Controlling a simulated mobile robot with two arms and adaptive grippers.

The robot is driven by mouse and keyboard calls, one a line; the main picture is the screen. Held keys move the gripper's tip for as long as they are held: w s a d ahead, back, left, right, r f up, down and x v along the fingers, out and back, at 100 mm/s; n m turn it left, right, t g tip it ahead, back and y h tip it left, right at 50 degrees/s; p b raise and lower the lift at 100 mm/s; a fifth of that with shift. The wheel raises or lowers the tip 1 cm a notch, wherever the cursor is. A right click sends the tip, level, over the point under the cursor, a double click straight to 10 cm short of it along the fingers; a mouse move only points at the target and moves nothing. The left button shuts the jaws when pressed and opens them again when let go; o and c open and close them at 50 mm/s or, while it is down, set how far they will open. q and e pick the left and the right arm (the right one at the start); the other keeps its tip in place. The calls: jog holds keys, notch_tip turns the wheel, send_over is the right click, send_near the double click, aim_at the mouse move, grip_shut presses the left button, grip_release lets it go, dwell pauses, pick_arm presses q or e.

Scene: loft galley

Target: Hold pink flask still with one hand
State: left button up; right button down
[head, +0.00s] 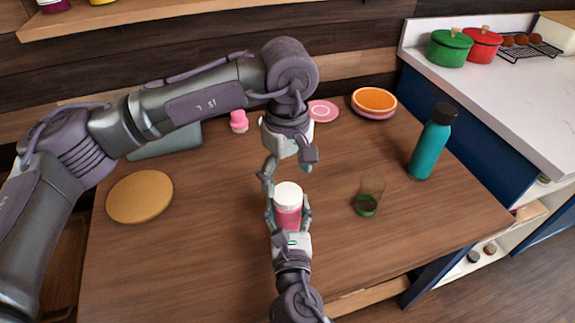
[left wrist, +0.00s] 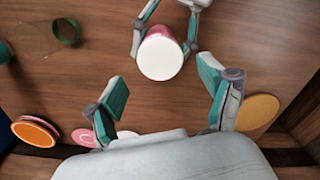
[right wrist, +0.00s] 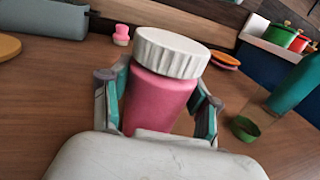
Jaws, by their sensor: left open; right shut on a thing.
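The pink flask (head: 288,213) with a white ribbed lid (head: 288,192) stands upright on the wooden table. My right gripper (head: 288,218) is shut on its pink body, with one finger on each side. The grip also shows in the right wrist view, where the flask (right wrist: 158,100) sits between the fingers under its white lid (right wrist: 172,52). My left gripper (head: 287,172) is open and empty above and just behind the flask. In the left wrist view the lid (left wrist: 160,58) lies beyond the open left fingertips, apart from them.
A clear glass with a green base (head: 368,195) and a teal bottle (head: 430,142) stand to the right. A round tan board (head: 140,196) lies left. A small pink bottle (head: 239,121), a pink plate (head: 323,110) and an orange dish (head: 374,101) are at the back.

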aim_at(287, 193)
pick_arm(q)
jog(key=shift+f, duration=2.4)
jog(key=c, duration=1.2)
jog(key=n, duration=0.5)
jog(key=shift+n, duration=0.4)
jog(key=shift+c, duration=0.2)
jog(key=n, duration=0.4)
jog(key=shift+n, duration=0.4)
jog(key=n, duration=0.5)
jog(key=shift+r, duration=0.1)
jog(key=n, duration=0.6)
